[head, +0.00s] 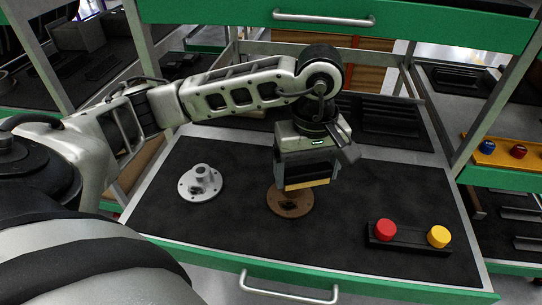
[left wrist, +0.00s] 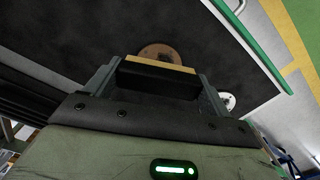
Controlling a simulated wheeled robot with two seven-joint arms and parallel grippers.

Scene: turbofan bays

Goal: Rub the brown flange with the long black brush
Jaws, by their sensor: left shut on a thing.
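The brown flange (head: 283,206) lies flat on the dark mat of the open drawer, near its middle. My left gripper (head: 305,168) is above it, pointing down and shut on the long black brush (head: 307,183), whose tan bristle edge faces down. The brush hides the flange's far part in the head view. I cannot tell whether the bristles touch it. In the left wrist view the brush (left wrist: 155,79) spans between the two fingers, and the brown flange (left wrist: 160,49) shows just beyond the bristles. My right gripper is not in view.
A grey flange (head: 200,183) lies left of the brown one. A black block with a red button (head: 386,229) and a yellow button (head: 438,236) sits at the front right. A green drawer front (head: 335,24) overhangs the back. The mat (head: 400,190) is clear on the right.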

